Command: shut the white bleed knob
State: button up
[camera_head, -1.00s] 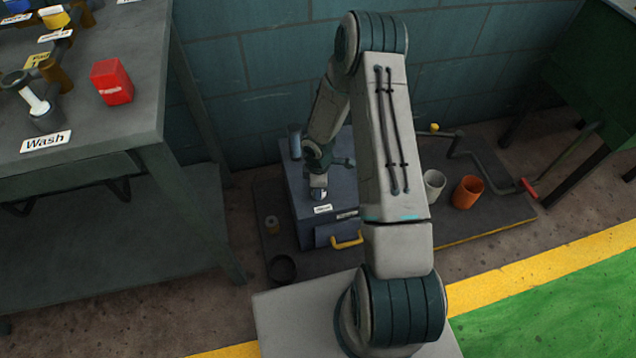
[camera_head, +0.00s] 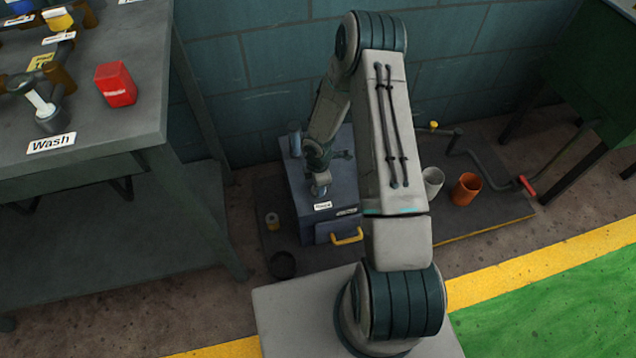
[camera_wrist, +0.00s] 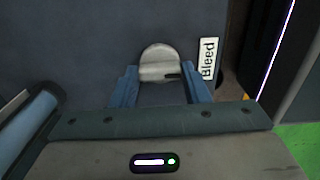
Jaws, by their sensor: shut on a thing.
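The white bleed knob (camera_wrist: 160,60) is a round, pale knob on the dark blue-grey box, with a "Bleed" label (camera_wrist: 209,58) beside it in the wrist view. My gripper (camera_wrist: 160,77) has its two blue fingers on either side of the knob, shut on its bar. A dark slot or mark shows at the right of the knob. In the head view, my gripper (camera_head: 320,190) is at the top of the dark blue box (camera_head: 335,215), just behind the white label (camera_head: 323,205). There the knob is mostly hidden by my gripper.
A yellow handle (camera_head: 347,236) sticks out at the box's front. A grey cup (camera_head: 432,182) and an orange cup (camera_head: 466,189) stand to the right. A bench with a red block (camera_head: 116,85) is at left. A red-handled crank (camera_head: 527,186) is at right.

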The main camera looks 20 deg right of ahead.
jog(key=o, duration=1)
notch_tip(320, 180, up, 14)
jog(key=p, duration=0.4)
jog(key=shift+p, duration=0.3)
jog(key=shift+f, duration=0.1)
jog(key=s+d+r+m+h+p, duration=0.1)
jog(key=s+r+m+p, duration=0.2)
jog(key=r, duration=0.8)
jog(key=s+d+r+m+t+h+p, duration=0.1)
jog(key=r+m+p, duration=0.25)
jog(key=r, duration=0.65)
jog(key=s+d+r+m+p, duration=0.1)
jog(key=s+r+m+p, duration=0.3)
jog(key=r, duration=0.7)
jog(key=s+a+r+m+p, duration=0.1)
jog(key=s+r+m+p, duration=0.1)
jog(key=r, duration=0.5)
jog(key=s+a+r+m+t+y+p, duration=0.1)
jog(key=s+r+m+p, duration=0.2)
jog(key=s+r+p, duration=0.2)
jog(key=s+a+r+m+y+p, duration=0.1)
jog(key=s+r+m+p, duration=0.2)
jog(key=r, duration=0.6)
jog(key=shift+s+a+r+t, duration=0.15)
jog(key=shift+s+t, duration=0.05)
jog(key=shift+s, duration=0.5)
jog(key=shift+s+a+r+t, duration=0.1)
jog(key=shift+s+t, duration=0.1)
jog(key=shift+s, duration=0.5)
